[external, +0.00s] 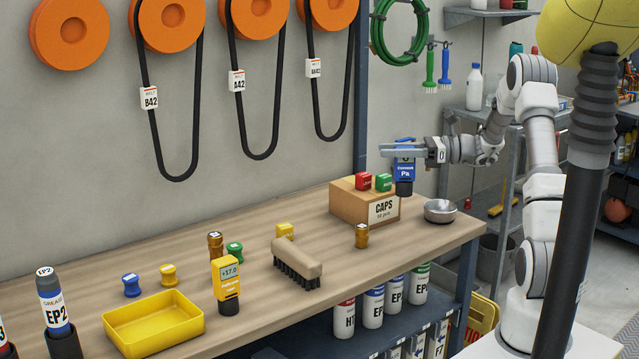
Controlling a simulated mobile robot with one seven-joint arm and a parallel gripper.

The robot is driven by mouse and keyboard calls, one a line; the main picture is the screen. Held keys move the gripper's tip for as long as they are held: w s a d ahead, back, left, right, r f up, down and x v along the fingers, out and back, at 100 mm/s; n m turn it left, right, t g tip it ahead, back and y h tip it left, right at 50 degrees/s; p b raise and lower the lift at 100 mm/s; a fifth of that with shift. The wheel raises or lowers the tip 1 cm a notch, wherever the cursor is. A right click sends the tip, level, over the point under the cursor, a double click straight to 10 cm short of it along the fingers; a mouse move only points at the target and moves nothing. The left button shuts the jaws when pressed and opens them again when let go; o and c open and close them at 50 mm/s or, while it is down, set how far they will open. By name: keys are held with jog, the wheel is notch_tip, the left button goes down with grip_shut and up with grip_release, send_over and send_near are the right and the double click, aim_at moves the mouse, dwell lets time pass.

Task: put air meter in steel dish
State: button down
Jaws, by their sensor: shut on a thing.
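The air meter (404,171) is blue with a dark lower end and a white "Pa" label. It hangs upright from my gripper (393,150), which is shut on its upper part. The meter is in the air near the right side of the caps box, up and to the left of the steel dish in the picture. The steel dish (440,217) is a small round metal bowl near the right end of the wooden bench. Its inside is only partly visible, and no object shows in it.
The cardboard caps box (350,205) carries a red and a green cap, close to the meter. A brass fitting (362,236), a brush (297,257), a yellow meter (226,283) and a yellow tray (153,345) stand on the bench (400,246). Bare bench lies before the dish.

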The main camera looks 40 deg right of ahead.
jog(key=s+d+r+m+t+h+b, duration=0.1)
jog(key=s+d+m+t+h+b, duration=0.2)
jog(key=d, duration=0.8)
jog(key=s+d+m+t+h, duration=0.2)
jog(key=s+d+m+h, duration=0.3)
jog(key=d, duration=0.6)
jog(key=w+a+f+n+b, duration=0.1)
jog(key=w+a+f, duration=0.2)
jog(key=w+f, duration=0.1)
jog(key=w+a+f+n+y+b, duration=0.1)
jog(key=w+a+f+b, duration=0.1)
jog(key=w+f, duration=0.3)
jog(key=shift+a+f, duration=0.5)
jog(key=shift+f, duration=0.35)
jog(key=shift+f, duration=0.2)
jog(key=c, duration=0.5)
grip_release()
